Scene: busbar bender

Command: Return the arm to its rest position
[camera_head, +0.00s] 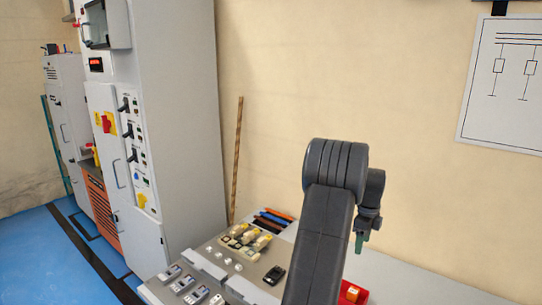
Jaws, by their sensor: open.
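My dark grey arm rises from the bottom edge, right of the middle, to a rounded joint. My gripper (360,243) shows small just right of that joint, pointing down in front of the wall. It is open and looks empty. It hangs above the back part of the bench, apart from what lies there. My arm partly hides it and the wrist, and the gap between its fingers is too small to make out.
A tall grey cabinet (180,110) with switches stands at the left. Below my arm, a grey bench panel (207,262) holds several small devices, a black device (274,275) and a red box (352,293). A wall chart (510,80) hangs at the right. Blue floor (40,260) is clear at lower left.

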